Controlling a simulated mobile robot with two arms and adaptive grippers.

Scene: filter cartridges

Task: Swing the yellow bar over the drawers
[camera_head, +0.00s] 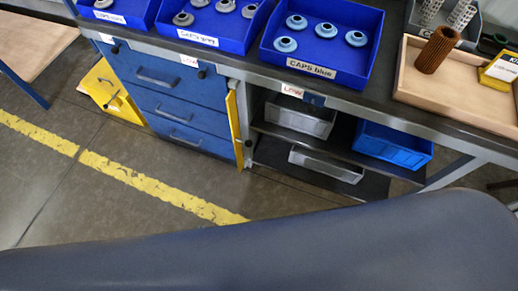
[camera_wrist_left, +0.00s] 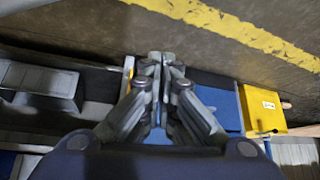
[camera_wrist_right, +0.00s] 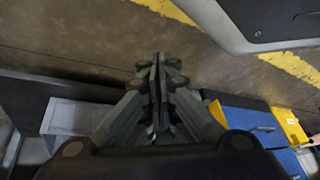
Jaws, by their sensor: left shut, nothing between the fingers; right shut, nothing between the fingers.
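The narrow yellow bar (camera_head: 234,126) stands upright along the right edge of the blue drawers (camera_head: 165,98), beside their fronts rather than across them. The drawers look closed, and several have grey handles. In the left wrist view, my left gripper (camera_wrist_left: 165,62) is shut and empty, with a yellow strip (camera_wrist_left: 128,70) close to its left and the drawers (camera_wrist_left: 218,105) to its right. In the right wrist view, my right gripper (camera_wrist_right: 155,65) is shut and empty, left of the yellow part (camera_wrist_right: 217,112) and the drawers (camera_wrist_right: 258,125). The head view shows neither gripper.
A yellow panel (camera_head: 110,90) with a handle sticks out left of the drawers. An open shelf with grey bins (camera_head: 300,118) and a blue bin (camera_head: 392,148) lies to the right. Blue trays of caps (camera_head: 318,68) and a wooden tray (camera_head: 455,98) stand on the bench. Floor in front is clear.

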